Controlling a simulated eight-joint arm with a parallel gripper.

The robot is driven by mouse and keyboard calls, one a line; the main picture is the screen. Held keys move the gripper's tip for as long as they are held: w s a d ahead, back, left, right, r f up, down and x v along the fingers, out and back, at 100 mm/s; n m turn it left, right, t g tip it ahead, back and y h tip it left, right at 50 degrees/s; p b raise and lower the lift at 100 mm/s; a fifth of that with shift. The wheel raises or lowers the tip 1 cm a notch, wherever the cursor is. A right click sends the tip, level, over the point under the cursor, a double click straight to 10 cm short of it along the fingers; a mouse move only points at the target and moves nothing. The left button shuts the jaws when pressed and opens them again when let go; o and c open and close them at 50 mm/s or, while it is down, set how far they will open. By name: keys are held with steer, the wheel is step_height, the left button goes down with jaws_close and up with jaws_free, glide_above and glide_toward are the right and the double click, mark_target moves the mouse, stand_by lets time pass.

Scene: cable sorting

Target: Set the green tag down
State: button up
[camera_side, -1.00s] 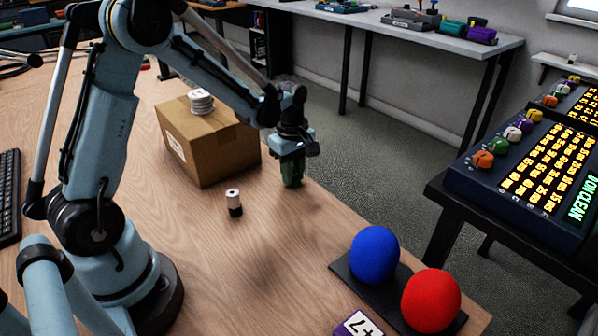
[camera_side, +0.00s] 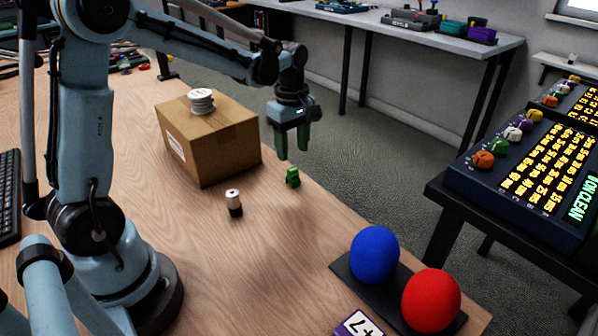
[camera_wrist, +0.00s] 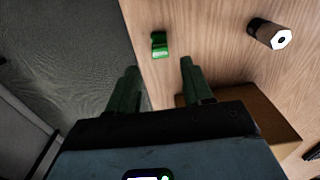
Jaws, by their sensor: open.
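The green tag (camera_side: 293,177) rests on the wooden table near its right edge, just right of the cardboard box. My gripper (camera_side: 292,152) is open and empty, raised above the tag and slightly behind it in the side view. In the wrist view the tag (camera_wrist: 159,45) lies on the table beyond the two dark green fingers (camera_wrist: 160,78), apart from both of them.
A cardboard box (camera_side: 225,150) with a white spool (camera_side: 201,101) on top stands left of my gripper. Blue (camera_side: 374,254) and red (camera_side: 431,300) balls sit on a dark mat in front. Table between is clear.

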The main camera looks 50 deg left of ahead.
mark_target(293, 169)
steer(key=s+d+r+m+t, duration=0.5)
steer(key=s+m, duration=0.6)
steer(key=m, duration=0.7)
steer(key=shift+d+r+t, duration=0.2)
steer(key=shift+d+t, duration=0.9)
steer(key=shift+d, duration=0.6)
steer(key=shift+s, duration=0.1)
